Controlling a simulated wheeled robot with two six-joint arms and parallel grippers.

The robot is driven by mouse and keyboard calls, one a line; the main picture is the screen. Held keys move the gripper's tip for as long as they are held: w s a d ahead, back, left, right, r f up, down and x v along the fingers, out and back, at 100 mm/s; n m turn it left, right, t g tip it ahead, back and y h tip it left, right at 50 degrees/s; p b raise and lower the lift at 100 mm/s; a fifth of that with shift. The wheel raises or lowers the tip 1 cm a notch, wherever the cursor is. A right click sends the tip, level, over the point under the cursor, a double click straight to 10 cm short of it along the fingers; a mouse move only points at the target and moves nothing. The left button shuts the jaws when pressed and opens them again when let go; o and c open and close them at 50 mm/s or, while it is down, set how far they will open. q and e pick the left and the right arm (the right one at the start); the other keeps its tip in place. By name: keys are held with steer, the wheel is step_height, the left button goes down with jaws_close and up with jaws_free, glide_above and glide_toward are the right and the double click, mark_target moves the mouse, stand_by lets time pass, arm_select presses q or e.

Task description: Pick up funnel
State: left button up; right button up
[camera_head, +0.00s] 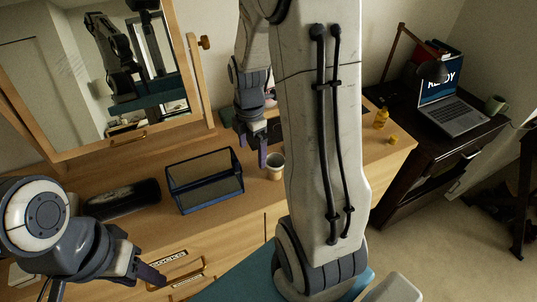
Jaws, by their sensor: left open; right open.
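I cannot pick out a funnel for certain in the head view. A small pale cup-like thing (275,166) stands on the wooden dresser top, but I cannot tell whether it is a funnel. My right gripper (252,148) is open, pointing down over the dresser, just left of that cup-like thing. I cannot tell whether they touch. My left gripper (152,276) is open and empty at the lower left, in front of the drawers. My large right arm hides part of the dresser top.
A dark mesh basket (205,180) and a black rounded case (122,199) lie on the dresser (255,195). A mirror (100,70) stands behind. A yellow bottle (381,118) is at the right end. A dark desk holds a laptop (450,105), lamp (433,70) and mug (495,104).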

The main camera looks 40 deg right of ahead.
steer(key=n, duration=0.2)
glide_above(275, 164)
steer(key=shift+w+a+f+p, duration=0.1)
steer(key=shift+w+f+p, duration=0.2)
steer(key=shift+f, duration=0.45)
step_height(275, 164, down, 5)
steer(key=shift+s+r, duration=0.15)
steer(key=shift+r, duration=0.05)
steer(key=shift+s+f+p, duration=0.1)
steer(key=shift+f+p, duration=0.8)
steer(key=shift+f, duration=2.05)
steer(key=c, duration=1.3)
